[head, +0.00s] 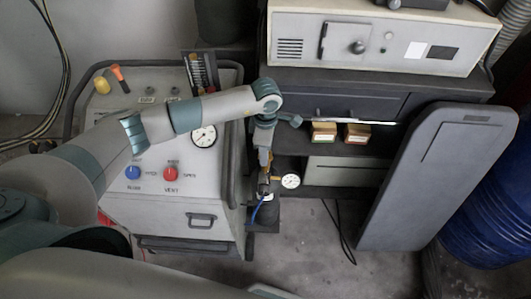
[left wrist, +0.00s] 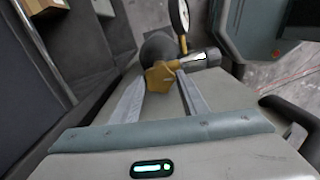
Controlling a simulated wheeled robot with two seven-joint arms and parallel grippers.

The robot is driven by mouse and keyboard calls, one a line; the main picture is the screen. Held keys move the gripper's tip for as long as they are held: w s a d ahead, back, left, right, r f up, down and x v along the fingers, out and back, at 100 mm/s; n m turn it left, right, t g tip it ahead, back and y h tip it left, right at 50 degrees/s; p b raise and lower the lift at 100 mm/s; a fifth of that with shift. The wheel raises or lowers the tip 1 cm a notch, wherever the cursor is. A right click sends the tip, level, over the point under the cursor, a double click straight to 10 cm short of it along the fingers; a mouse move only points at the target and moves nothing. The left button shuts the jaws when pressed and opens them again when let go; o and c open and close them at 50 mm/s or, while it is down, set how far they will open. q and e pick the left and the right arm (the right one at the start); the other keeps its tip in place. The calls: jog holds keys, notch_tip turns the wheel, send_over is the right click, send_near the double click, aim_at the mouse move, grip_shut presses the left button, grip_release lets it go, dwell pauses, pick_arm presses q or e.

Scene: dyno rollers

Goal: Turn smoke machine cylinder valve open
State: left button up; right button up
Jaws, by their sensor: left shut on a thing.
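The smoke machine cylinder (head: 265,212) stands upright beside the grey cart in the head view. Its dark rounded top (left wrist: 157,47) shows behind the valve in the left wrist view. The valve handle (left wrist: 159,77) is a yellow-brown star-shaped knob with a metal fitting beside it. My left gripper (head: 264,176) reaches down onto the valve from above. In the left wrist view its two fingers (left wrist: 161,82) lie on either side of the knob, shut on it. The arm partly hides the valve in the head view. My right gripper is not in view.
A round gauge (head: 290,181) sits beside the valve. The grey cart (head: 202,225) with red and blue knobs stands to the left. A dark shelf unit (head: 345,103) with small boxes is behind. A leaning dark panel (head: 440,175) and blue drum (head: 495,215) are right. A black cable lies on the floor.

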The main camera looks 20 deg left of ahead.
pick_arm(q)
jog(key=shift+n, duration=0.6)
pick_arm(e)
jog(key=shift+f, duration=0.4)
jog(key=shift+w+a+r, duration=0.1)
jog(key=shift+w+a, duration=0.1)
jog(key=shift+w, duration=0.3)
pick_arm(q)
jog(key=o, duration=1.1)
jog(key=shift+c, duration=0.2)
jog(key=shift+r+b, duration=0.1)
jog(key=shift+b, duration=0.2)
